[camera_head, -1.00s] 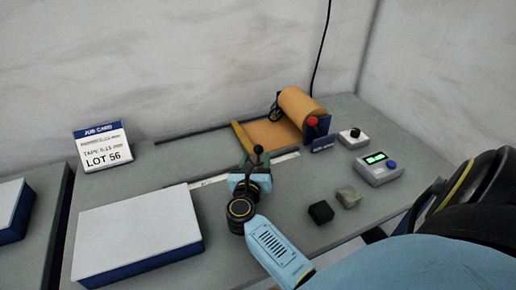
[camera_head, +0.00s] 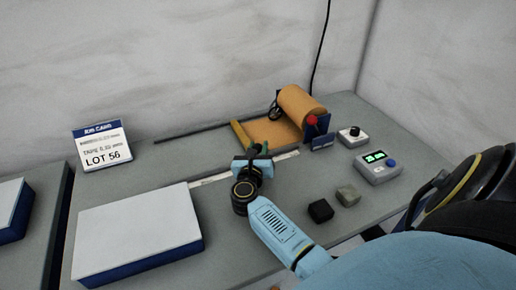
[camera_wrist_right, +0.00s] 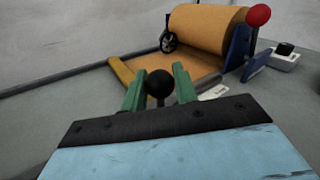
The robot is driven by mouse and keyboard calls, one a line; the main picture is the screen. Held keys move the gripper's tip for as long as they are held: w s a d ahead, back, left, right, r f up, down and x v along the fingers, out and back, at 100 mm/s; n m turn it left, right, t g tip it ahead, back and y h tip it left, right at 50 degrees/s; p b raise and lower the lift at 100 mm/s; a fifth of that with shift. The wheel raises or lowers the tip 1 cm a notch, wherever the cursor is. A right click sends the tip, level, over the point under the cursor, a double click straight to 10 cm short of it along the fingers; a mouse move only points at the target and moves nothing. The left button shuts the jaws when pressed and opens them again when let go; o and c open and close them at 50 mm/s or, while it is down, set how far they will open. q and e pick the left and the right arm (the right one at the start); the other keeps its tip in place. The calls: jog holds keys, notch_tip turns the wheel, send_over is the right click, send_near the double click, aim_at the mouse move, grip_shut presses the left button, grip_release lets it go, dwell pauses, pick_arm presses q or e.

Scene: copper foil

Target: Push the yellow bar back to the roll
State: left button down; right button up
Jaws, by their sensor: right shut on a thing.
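The yellow bar (camera_head: 240,134) lies across the front end of the copper foil sheet (camera_head: 272,133), which runs out from the copper roll (camera_head: 301,105). In the right wrist view the bar (camera_wrist_right: 121,74) shows left of the green fingers, its near part hidden behind them. My right gripper (camera_head: 257,149) is at the near end of the bar. Its green fingers (camera_wrist_right: 159,88) are shut on a black ball knob (camera_wrist_right: 158,83), which sits between them. How the knob joins the bar is hidden. My left gripper is not in view.
A red knob (camera_head: 312,121) stands at the roll's near side. A white box with a black knob (camera_head: 353,138) and a meter with a green display (camera_head: 378,167) are to the right. Two small blocks (camera_head: 321,211) lie in front. A large white-topped box (camera_head: 137,228) stands left.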

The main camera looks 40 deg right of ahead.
grip_shut()
jog(key=s+d, duration=0.1)
jog(key=d, duration=0.3)
jog(key=s+d, duration=0.1)
jog(key=d, duration=0.3)
jog(key=s+d, duration=0.2)
jog(key=d, duration=0.3)
jog(key=shift+r, duration=0.1)
jog(key=o, duration=1)
grip_release()
jog(key=shift+s, duration=0.1)
jog(key=shift+c, duration=0.2)
jog(key=shift+a, duration=0.15)
jog(key=shift+s+a, duration=0.2)
jog(key=shift+a, duration=0.05)
jog(key=v, duration=1.2)
jog(key=shift+s+a, duration=0.15)
jog(key=shift+a, duration=0.1)
